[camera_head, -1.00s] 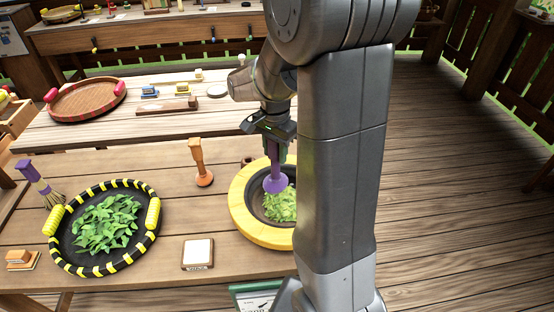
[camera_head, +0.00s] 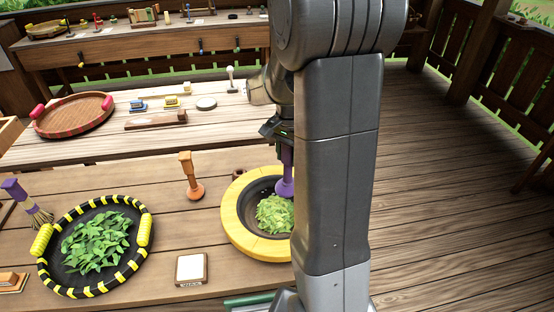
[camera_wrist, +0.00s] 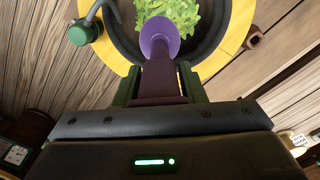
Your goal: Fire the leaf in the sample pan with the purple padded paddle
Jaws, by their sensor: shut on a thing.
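The purple padded paddle (camera_head: 286,183) is upright in my gripper (camera_head: 284,155), its round pad low over the pan with the yellow rim. My gripper also shows in the wrist view (camera_wrist: 157,85), shut on the paddle's handle. The sample pan (camera_head: 235,222) is a dark bowl in a wide yellow ring. Light green leaf (camera_head: 272,214) lies heaped in its bowl. The pad (camera_wrist: 159,36) is over or against the near edge of the leaf; I cannot tell if it touches. My arm hides the pan's right side in the head view.
A black and yellow striped tray (camera_head: 60,285) of darker leaves stands at the left. An orange paddle (camera_head: 191,178) stands upright left of the pan, with a white square plate (camera_head: 190,269) in front. A purple-handled brush (camera_head: 24,200) is far left. Bare table lies between them.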

